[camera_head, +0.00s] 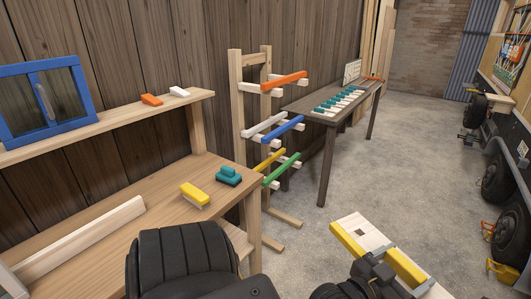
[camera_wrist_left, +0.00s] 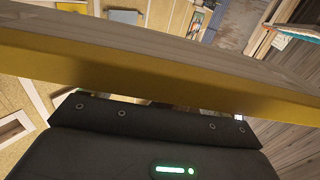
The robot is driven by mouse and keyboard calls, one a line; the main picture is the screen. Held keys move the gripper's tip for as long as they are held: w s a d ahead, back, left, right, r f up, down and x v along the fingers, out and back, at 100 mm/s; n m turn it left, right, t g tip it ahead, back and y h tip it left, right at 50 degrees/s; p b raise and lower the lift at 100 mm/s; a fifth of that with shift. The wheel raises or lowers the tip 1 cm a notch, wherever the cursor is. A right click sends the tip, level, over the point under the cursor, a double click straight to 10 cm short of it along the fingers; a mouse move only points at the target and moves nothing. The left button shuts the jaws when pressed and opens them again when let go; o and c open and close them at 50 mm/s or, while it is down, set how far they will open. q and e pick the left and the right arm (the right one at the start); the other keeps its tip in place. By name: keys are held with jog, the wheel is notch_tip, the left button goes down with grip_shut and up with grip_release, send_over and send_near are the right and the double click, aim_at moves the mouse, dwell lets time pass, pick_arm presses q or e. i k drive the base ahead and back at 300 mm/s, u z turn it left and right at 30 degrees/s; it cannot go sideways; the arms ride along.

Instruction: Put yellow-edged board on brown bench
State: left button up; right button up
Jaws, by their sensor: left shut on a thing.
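The yellow-edged board (camera_head: 372,238) is pale wood with yellow strips and a small dark square mark, at the lower right of the head view. My left gripper (camera_head: 380,268) is shut on it and holds it in front of the grey floor. In the left wrist view the board's yellow edge (camera_wrist_left: 160,82) spans the picture right before the gripper. My right gripper is not in view.
Teal and white pieces (camera_head: 338,102) stand in a row on the brown bench. A wooden rack (camera_head: 240,100) with coloured bars stands left of it. A light workbench (camera_head: 165,212) is at near left. Wheels (camera_head: 499,178) line the right side. The floor (camera_head: 400,165) between is clear.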

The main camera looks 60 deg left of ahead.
aim_at(108, 270)
jog(key=u, duration=0.7)
jog(key=i, duration=1.35)
jog(key=u, duration=2.65)
